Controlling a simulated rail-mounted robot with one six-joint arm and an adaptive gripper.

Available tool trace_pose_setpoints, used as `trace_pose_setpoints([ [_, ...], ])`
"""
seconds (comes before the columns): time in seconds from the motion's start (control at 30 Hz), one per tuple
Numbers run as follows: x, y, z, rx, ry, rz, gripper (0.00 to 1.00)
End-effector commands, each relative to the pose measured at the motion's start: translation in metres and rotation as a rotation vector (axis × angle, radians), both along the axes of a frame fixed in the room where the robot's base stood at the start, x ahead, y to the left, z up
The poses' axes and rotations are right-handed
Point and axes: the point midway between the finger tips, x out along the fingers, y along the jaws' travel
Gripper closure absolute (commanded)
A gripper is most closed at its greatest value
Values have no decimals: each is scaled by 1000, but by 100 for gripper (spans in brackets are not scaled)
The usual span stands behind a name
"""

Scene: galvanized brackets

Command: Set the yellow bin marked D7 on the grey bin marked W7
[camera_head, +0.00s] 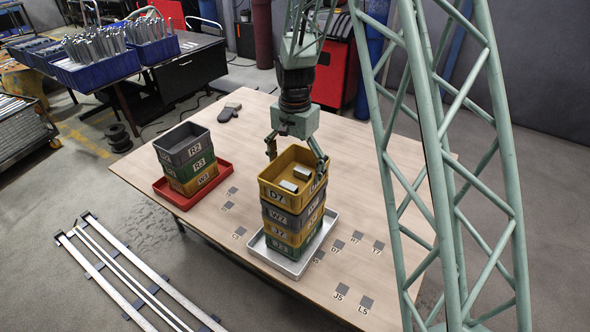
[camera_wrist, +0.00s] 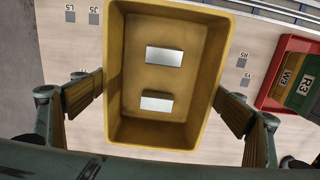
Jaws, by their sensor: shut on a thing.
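The yellow bin marked D7 (camera_head: 278,196) is at the top of the stack on the right, upright, with two pale metal blocks inside. It fills the middle of the wrist view (camera_wrist: 117,70). The grey bin marked W7 (camera_head: 280,218) is directly below it, lined up with it. Any small gap between the two is too fine to tell. My gripper (camera_head: 297,160) is shut on the D7 bin, with one finger at each of two opposite sides; both fingers also show in the wrist view (camera_wrist: 160,105). The W7 bin is hidden under D7 in the wrist view.
Under W7 are a yellow bin (camera_head: 287,235) and a green bin (camera_head: 291,250) on a white tray (camera_head: 257,248). A second stack, with R2 grey (camera_head: 186,153) on top, stands on a red tray (camera_head: 222,167) to the left. The table's right front is clear, with small marked squares.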

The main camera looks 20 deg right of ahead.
Motion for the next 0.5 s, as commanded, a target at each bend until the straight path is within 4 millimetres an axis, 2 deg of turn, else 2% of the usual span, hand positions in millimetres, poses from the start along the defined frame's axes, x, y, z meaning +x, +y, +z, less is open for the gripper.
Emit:
trace_pose_setpoints([
  [0.5,0,0,-5,0,0,0,30],
])
